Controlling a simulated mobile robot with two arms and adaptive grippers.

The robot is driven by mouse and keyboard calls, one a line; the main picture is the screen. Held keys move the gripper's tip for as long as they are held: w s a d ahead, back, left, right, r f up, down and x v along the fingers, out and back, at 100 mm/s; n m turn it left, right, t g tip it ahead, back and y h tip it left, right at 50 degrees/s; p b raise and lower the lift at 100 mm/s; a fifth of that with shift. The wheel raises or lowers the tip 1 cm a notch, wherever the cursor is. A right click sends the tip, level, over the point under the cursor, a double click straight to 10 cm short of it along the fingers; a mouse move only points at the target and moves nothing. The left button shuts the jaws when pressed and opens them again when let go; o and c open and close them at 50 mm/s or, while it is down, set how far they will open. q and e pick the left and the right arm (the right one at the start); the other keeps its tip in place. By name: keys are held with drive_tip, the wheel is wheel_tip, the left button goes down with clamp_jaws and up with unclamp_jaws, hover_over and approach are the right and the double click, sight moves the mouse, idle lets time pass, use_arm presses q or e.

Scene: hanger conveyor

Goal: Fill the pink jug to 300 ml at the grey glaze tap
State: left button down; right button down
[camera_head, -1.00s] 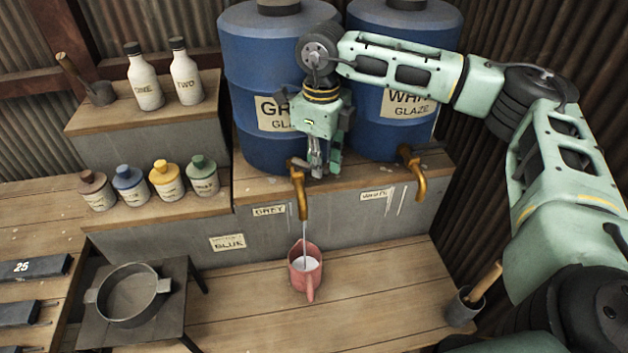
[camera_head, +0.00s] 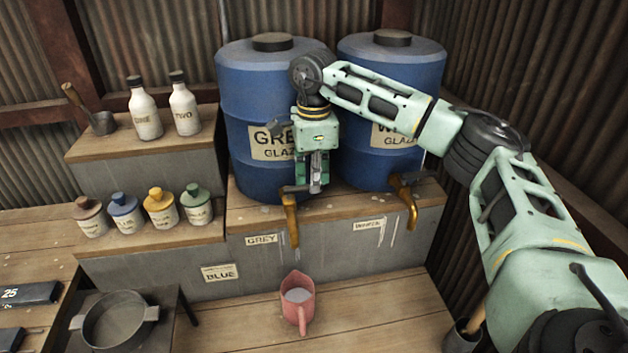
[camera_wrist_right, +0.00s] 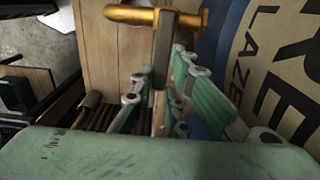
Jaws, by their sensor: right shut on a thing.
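The pink jug (camera_head: 301,312) stands upright on the wooden bench below the grey glaze tap (camera_head: 291,222), with pale liquid inside. I cannot read its level against any mark. No stream shows between the tap's spout and the jug. My right gripper (camera_head: 310,186) is at the top of this tap, in front of the blue barrel labelled grey glaze (camera_head: 255,105). In the right wrist view, the fingers (camera_wrist_right: 160,100) are on the tap's dark lever (camera_wrist_right: 164,45), and the gold tap body (camera_wrist_right: 150,16) lies beyond. My left gripper is out of view.
The white glaze tap (camera_head: 407,200) and its barrel (camera_head: 400,60) stand to the right. Several small glaze bottles (camera_head: 160,207) and two white bottles (camera_head: 184,110) stand on the left shelves. A round pan (camera_head: 113,322) sits at front left. The bench around the jug is clear.

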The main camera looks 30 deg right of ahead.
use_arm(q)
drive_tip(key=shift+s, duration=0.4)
use_arm(e)
drive_tip(key=shift+r, duration=0.1)
drive_tip(key=c, duration=1.7)
unclamp_jaws()
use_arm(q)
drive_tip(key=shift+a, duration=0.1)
use_arm(e)
wheel_tip(320, 180, up, 12)
drive_tip(key=shift+f, duration=0.1)
